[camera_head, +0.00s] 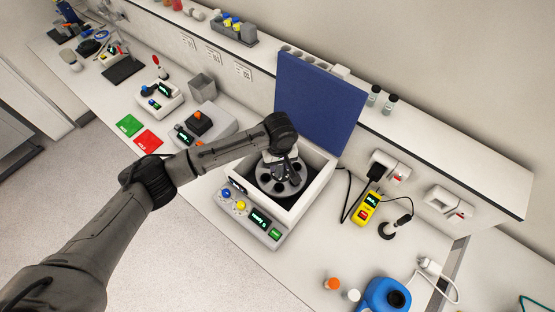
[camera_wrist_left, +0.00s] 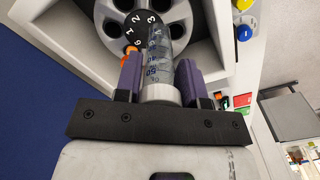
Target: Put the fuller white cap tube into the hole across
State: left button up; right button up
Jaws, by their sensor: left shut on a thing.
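My left gripper (camera_head: 283,163) is over the open centrifuge (camera_head: 312,190). In the left wrist view, its purple-padded fingers (camera_wrist_left: 160,78) are shut on a clear tube (camera_wrist_left: 157,55) with graduation marks and a white cap (camera_wrist_left: 160,93). The tube points away from the gripper toward the grey rotor (camera_wrist_left: 120,12), which has numbered round holes. Its tip overlaps the rotor near number 3; I cannot tell whether it is inside a hole. An orange cap (camera_wrist_left: 131,50) sits by the rotor, beside the tube. The fill level is unclear. My right gripper is not in view.
The blue lid (camera_head: 318,103) stands open behind the rotor. The control panel (camera_head: 252,215) is at the front. An orange cap (camera_head: 332,284), a white cap (camera_head: 353,295) and a blue container (camera_head: 386,296) are at the lower right. A yellow meter (camera_head: 366,208) lies right of the centrifuge.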

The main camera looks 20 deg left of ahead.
aim_at(279, 177)
pick_arm(q)
jog(key=shift+s+d+f+n, duration=0.15)
jog(key=shift+s+f+n, duration=0.1)
jog(key=shift+f, duration=0.4)
jog(key=shift+s+d+f+n, duration=0.1)
jog(key=shift+f+n, duration=0.15)
jog(key=shift+f, duration=0.6)
jog(key=shift+f+b, duration=0.45)
jog(key=shift+f, duration=0.15)
notch_tip(279, 177, down, 4)
jog(key=b, duration=0.5)
jog(key=shift+r, duration=0.1)
jog(key=shift+r+p, duration=0.25)
jog(key=shift+p, duration=0.1)
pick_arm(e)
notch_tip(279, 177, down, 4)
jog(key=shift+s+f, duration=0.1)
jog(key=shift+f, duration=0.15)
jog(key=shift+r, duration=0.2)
pick_arm(q)
jog(key=shift+p, duration=0.55)
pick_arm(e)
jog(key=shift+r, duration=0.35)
pick_arm(q)
jog(key=shift+p, duration=0.3)
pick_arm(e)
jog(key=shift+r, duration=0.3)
